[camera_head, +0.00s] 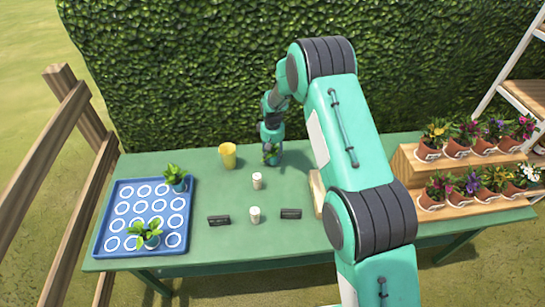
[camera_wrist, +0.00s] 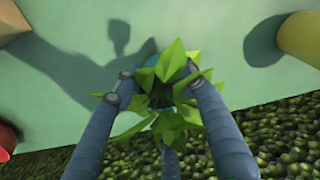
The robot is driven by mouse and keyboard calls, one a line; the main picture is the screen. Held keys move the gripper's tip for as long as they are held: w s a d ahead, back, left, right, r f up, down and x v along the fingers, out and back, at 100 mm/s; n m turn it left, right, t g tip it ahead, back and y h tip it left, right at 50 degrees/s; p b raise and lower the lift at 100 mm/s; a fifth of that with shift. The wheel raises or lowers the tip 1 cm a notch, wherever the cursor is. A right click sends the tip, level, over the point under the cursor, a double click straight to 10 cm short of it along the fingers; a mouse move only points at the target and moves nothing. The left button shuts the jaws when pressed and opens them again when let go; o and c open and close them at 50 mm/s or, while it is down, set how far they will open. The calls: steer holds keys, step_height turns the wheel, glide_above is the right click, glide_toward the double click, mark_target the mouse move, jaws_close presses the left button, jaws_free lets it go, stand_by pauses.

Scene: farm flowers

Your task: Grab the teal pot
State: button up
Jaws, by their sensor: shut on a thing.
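My gripper (camera_head: 271,156) is low over the back middle of the green table, just right of the yellow cup. In the wrist view my gripper (camera_wrist: 160,88) has its fingers closed around a leafy green plant in the teal pot (camera_wrist: 151,61). The leaves (camera_wrist: 170,85) cover most of the pot, so only a bit of its teal rim shows. In the head view the pot is mostly hidden by the fingers, with some green leaf showing. I cannot tell whether the pot touches the table.
A blue tray (camera_head: 112,244) with white rings holds two potted plants at left. A yellow cup (camera_head: 228,157), small white cups (camera_head: 257,181) and black blocks (camera_head: 219,221) stand mid-table. A wooden stepped shelf (camera_head: 407,170) of flowers is at right; a hedge (camera_head: 180,70) stands behind.

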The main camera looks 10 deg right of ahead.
mark_target(272, 152)
steer(key=shift+w+r, duration=0.1)
steer(key=shift+r, duration=0.7)
step_height(272, 152, up, 2)
steer(key=shift+r+p, duration=0.15)
steer(key=shift+p, duration=0.35)
steer(key=s, duration=0.5)
steer(key=s+d+p, duration=0.1)
steer(key=s, duration=0.4)
steer(key=s+d+r+p, duration=0.1)
steer(key=s, duration=0.5)
steer(key=shift+d, duration=0.1)
